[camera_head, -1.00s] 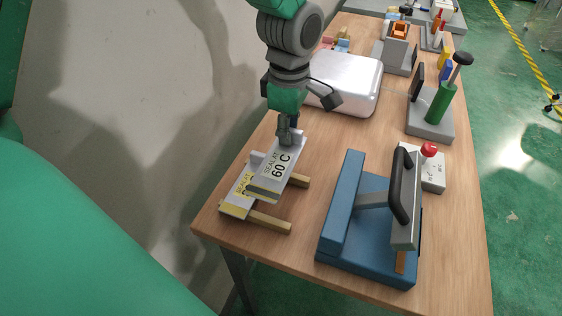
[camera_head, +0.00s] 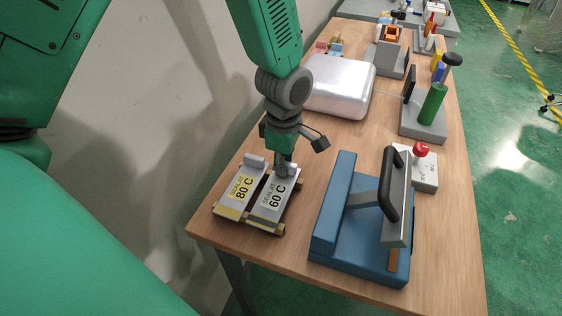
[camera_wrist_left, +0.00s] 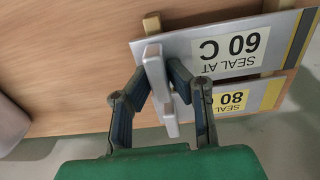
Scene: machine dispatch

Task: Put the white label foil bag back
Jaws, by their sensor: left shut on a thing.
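The silver foil bag with the white "SEAL AT 60 C" label (camera_head: 268,203) lies on the wooden rails (camera_head: 247,226) at the table's near left. It also shows in the left wrist view (camera_wrist_left: 230,50). The foil bag with the yellow "SEAL AT 80 C" label (camera_head: 238,190) lies beside it, to its left. My left gripper (camera_head: 284,169) is shut on the pale grip at the white label bag's far end. In the left wrist view its fingers (camera_wrist_left: 164,78) sit either side of that grip. My right gripper is not in view.
A blue sealing press (camera_head: 338,215) with a black handle stands right of the rails. A grey box with a red knob (camera_head: 425,175), a silver case (camera_head: 340,85) and a green-handled fixture (camera_head: 432,105) stand farther back. Bare table lies between rails and press.

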